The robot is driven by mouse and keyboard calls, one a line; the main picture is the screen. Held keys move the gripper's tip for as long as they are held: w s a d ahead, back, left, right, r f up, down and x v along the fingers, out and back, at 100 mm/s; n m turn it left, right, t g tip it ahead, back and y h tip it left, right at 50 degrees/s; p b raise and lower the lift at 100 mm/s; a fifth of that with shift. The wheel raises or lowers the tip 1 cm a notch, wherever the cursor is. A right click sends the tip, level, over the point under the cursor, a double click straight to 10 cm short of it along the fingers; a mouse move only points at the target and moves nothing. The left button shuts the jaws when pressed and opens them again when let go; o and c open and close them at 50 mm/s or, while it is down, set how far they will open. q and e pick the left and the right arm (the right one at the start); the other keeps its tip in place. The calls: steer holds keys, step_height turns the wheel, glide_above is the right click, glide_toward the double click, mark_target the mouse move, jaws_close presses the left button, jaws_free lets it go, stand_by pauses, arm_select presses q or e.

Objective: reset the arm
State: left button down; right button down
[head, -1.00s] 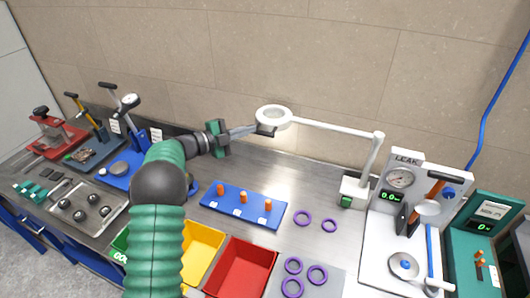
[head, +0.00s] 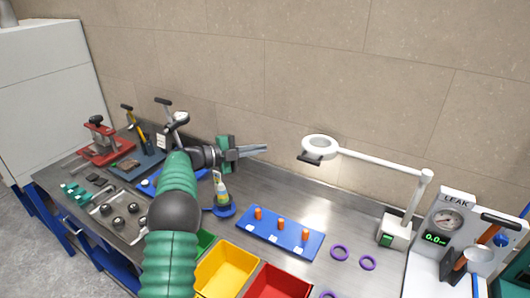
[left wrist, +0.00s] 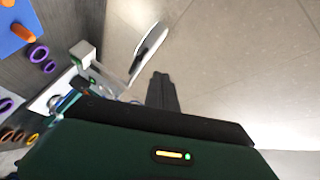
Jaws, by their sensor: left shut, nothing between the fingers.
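My left arm comes in from the bottom left of the head view. Its gripper (head: 254,150) is raised over the back of the bench, fingers pointing right, closed together and empty. It is left of the magnifier lamp (head: 320,146) and apart from it. In the left wrist view the fingers (left wrist: 161,92) show close together against the tiled wall, with nothing between them. My right gripper is not in view.
A blue board (head: 280,234) with orange pegs lies below the gripper. Purple rings (head: 340,252), a yellow bin (head: 226,268) and a red bin (head: 280,284) are nearby. A leak gauge (head: 447,220) stands at right, hand presses (head: 105,145) at left. The air near the wall is clear.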

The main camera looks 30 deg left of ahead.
arm_select(q)
steer(key=w+d+r+n+t+y, duration=0.2)
steer(key=w+r+n+t+y, duration=0.15)
steer(key=n+y, duration=0.2)
steer(key=s+d+f+n+g+y, duration=0.3)
steer(key=s+f+n, duration=0.1)
steer(key=f+n, duration=0.2)
steer(key=s+d+f+n+g+y, duration=0.3)
steer(key=s+d+f+n, duration=0.1)
steer(key=f+n, duration=0.2)
steer(key=s+d+f+g, duration=0.3)
steer(key=s+d+f, duration=0.1)
steer(key=s, duration=0.5)
steer(key=s+d+f+n+g+h, duration=0.1)
steer(key=s+d+f+g, duration=0.2)
steer(key=s, duration=0.6)
steer(key=s+d+f+n+g+h, duration=0.1)
steer(key=s+d+f+g, duration=0.2)
steer(key=s+d+f, duration=0.3)
steer(key=s+d, duration=0.1)
steer(key=s, duration=0.3)
steer(key=shift+d+f, duration=0.3)
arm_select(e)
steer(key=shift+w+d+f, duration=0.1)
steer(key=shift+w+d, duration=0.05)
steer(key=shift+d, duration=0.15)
arm_select(q)
steer(key=shift+n, duration=0.25)
